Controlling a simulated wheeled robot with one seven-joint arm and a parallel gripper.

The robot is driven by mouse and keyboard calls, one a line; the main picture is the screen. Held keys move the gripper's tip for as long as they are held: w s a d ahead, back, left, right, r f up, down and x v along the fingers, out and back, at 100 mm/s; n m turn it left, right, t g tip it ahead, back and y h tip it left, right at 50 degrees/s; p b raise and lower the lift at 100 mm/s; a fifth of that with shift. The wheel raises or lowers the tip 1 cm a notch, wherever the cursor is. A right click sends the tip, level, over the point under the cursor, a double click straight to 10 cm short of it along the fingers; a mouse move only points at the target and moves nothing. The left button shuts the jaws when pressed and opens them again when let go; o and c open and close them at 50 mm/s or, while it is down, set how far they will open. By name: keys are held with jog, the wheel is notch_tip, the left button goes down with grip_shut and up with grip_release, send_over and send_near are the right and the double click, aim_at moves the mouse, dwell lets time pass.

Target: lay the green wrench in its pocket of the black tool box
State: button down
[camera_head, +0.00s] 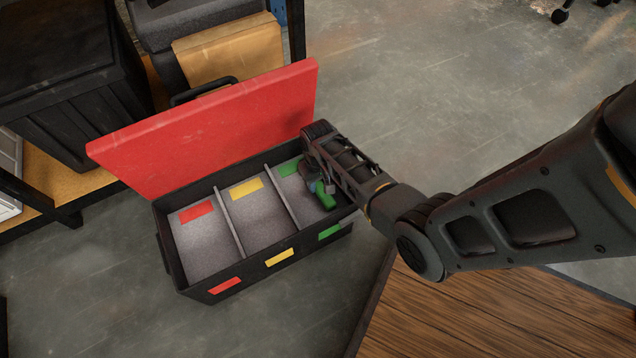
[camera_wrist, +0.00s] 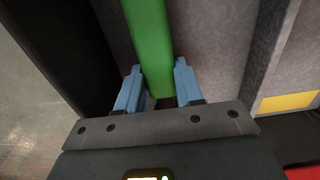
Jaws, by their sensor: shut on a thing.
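The black tool box (camera_head: 185,277) stands open on the floor with its red lid (camera_head: 210,130) raised. It has three pockets, marked red, yellow and green from left to right. The green wrench (camera_head: 324,195) is in the green-marked pocket at the right, partly hidden by my arm. In the wrist view the wrench (camera_wrist: 148,40) runs between the blue fingers of my gripper (camera_wrist: 158,88), which is shut on it. I cannot tell whether the wrench touches the pocket floor.
The red-marked pocket (camera_head: 200,240) and yellow-marked pocket (camera_head: 258,215) are empty. A wooden table (camera_head: 470,310) lies at the lower right. A shelf with dark bins (camera_head: 75,100) and a cardboard box (camera_head: 230,52) stand behind the tool box. Open floor lies at the upper right.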

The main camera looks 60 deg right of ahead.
jog(key=shift+r, duration=0.1)
jog(key=c, duration=0.7)
grip_release()
jog(key=shift+c, duration=0.2)
